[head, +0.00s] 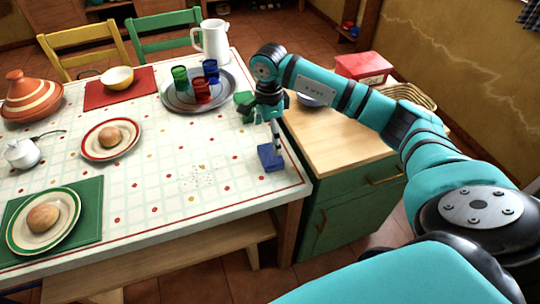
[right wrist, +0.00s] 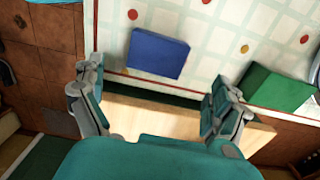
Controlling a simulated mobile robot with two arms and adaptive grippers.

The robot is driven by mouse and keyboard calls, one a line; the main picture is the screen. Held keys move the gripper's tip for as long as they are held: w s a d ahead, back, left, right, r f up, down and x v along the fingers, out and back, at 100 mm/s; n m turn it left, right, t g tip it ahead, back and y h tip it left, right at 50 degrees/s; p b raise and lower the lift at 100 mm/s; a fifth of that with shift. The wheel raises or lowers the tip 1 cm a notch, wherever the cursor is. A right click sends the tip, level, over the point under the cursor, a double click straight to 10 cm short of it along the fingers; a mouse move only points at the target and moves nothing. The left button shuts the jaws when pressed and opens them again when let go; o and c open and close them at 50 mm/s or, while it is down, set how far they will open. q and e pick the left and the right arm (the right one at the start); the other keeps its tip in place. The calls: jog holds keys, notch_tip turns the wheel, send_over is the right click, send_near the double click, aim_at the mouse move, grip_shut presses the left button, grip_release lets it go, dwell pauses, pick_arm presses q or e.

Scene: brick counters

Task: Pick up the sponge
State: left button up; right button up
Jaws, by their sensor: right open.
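A blue rectangular block (head: 271,157), which looks like the sponge, lies flat on the checked tablecloth near the table's right edge. In the right wrist view the blue block (right wrist: 158,53) lies beyond the fingertips, left of centre, with nothing touching it. My right gripper (head: 275,132) hangs above and just behind it in the head view. In the right wrist view its fingers (right wrist: 152,88) are spread wide and empty. My left gripper is not in view.
A green block (head: 243,102) lies near the table edge, and also shows in the right wrist view (right wrist: 281,88). A round tray (head: 180,105) with coloured glasses stands farther left. A green cabinet (head: 345,155) with a wooden top adjoins the table. Crumbs (head: 197,176) lie left of the blue block.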

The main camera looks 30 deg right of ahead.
aim_at(270, 153)
jog(key=shift+s+f+p, duration=0.2)
jog(key=shift+f+p, duration=0.4)
jog(key=shift+f, duration=2.95)
jog(key=shift+c, duration=0.4)
jog(key=c, duration=0.7)
